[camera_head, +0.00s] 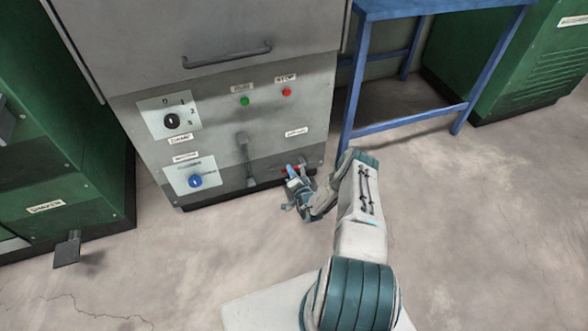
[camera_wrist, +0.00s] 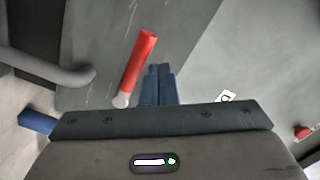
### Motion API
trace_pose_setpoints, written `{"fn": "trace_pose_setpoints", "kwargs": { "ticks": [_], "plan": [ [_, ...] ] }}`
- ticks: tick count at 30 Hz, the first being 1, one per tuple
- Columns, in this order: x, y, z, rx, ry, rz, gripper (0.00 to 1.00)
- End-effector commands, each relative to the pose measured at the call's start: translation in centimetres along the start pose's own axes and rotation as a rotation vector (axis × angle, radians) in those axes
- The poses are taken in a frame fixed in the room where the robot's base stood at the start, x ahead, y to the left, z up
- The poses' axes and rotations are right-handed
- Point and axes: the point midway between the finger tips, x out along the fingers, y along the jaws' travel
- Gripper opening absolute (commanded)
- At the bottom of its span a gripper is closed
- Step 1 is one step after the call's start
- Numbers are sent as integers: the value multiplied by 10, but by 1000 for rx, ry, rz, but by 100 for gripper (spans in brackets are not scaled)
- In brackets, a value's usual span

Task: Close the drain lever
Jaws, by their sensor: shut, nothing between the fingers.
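The red drain lever (camera_wrist: 138,62) shows in the wrist view as a red-sleeved bar with a pale lower end, slanting up and to the right. My gripper (camera_wrist: 159,72) has its two blue fingers together and empty, just right of the lever in that view. I cannot tell whether they touch it. In the head view my gripper (camera_head: 290,170) is low at the right part of the grey machine's front (camera_head: 222,115). Only a small red part of the lever (camera_head: 284,171) shows there, partly hidden by my gripper.
A grey curved bar (camera_wrist: 60,72) is left of the lever in the wrist view. A blue knob (camera_head: 195,181), a black dial (camera_head: 172,121), a green button (camera_head: 244,101) and a red button (camera_head: 287,92) are on the machine. A blue table (camera_head: 400,122) stands right; open floor lies in front.

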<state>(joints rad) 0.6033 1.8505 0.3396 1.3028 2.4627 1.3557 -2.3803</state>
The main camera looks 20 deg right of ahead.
Motion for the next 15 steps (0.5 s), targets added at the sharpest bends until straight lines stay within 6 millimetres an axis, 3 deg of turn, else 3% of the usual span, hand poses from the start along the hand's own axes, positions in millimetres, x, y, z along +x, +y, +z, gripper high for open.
{"fn": "trace_pose_setpoints", "kwargs": {
  "ticks": [15],
  "plan": [
    [0,4,6,0,-2,0,0]
  ]
}}
